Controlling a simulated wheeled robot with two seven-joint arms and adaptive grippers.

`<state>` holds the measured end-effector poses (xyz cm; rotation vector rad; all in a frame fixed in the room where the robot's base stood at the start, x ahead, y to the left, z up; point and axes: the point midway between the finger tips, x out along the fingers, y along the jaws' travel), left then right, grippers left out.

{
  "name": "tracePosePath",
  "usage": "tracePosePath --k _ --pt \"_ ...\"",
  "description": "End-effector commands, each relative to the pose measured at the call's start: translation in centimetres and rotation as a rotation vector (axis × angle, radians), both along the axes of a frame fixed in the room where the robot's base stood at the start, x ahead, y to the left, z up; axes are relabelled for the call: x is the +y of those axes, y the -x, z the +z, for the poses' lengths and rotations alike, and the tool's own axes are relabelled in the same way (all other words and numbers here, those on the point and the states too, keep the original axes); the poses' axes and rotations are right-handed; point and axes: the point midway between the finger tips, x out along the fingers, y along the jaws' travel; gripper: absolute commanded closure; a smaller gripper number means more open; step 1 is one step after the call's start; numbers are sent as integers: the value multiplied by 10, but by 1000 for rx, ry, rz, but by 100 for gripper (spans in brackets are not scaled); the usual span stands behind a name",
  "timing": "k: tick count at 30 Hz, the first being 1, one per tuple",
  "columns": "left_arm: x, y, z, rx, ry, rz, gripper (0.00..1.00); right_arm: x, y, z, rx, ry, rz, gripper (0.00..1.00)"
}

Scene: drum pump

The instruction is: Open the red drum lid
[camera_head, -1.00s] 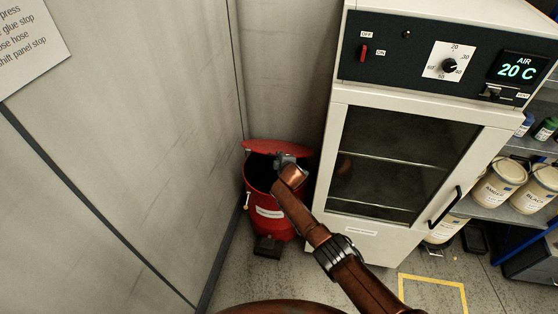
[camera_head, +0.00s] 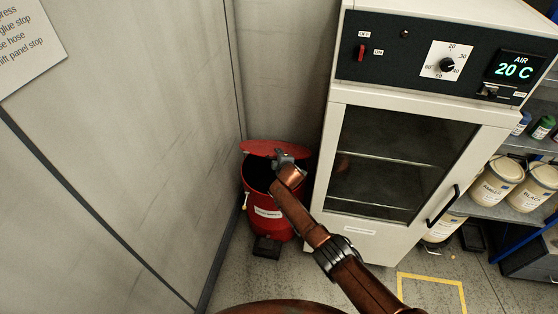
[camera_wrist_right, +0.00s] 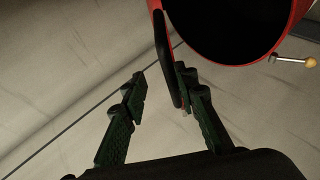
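The red drum (camera_head: 262,215) stands on the floor in the corner, left of the white cabinet. Its red lid (camera_head: 262,147) is raised and tilted at the back, with the dark opening showing below it. My right gripper (camera_head: 281,158) is at the lid's right part, over the drum. In the right wrist view, the fingers of this gripper (camera_wrist_right: 162,82) are apart. A black bar, perhaps the lid handle (camera_wrist_right: 166,60), lies between them, close to the right finger. The drum's red rim and dark inside (camera_wrist_right: 285,45) are at upper right. My left gripper is not in view.
The white cabinet (camera_head: 345,220) with a glass door stands close to the drum's right. Grey wall panels (camera_head: 130,130) close in on the left and behind. A black pedal (camera_head: 268,247) is at the drum's foot. A knobbed rod (camera_wrist_right: 295,60) sticks out from the drum.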

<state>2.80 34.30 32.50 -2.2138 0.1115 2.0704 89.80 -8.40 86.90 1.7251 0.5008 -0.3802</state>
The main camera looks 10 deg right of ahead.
Motion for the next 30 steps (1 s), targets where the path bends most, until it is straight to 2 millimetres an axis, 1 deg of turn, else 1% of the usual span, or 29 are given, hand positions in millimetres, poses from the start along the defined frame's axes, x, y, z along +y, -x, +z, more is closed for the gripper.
tracePosePath --k 5,11,17,24,30 --pt "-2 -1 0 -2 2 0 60 -1 8 6 -4 -1 0 74" --pt "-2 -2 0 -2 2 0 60 -2 24 16 -4 -2 3 74" --pt "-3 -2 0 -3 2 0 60 -5 44 28 -4 -2 3 74" --pt "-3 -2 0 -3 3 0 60 -9 73 44 -3 -1 3 74" --pt "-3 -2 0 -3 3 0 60 -11 91 56 -3 -2 4 74"
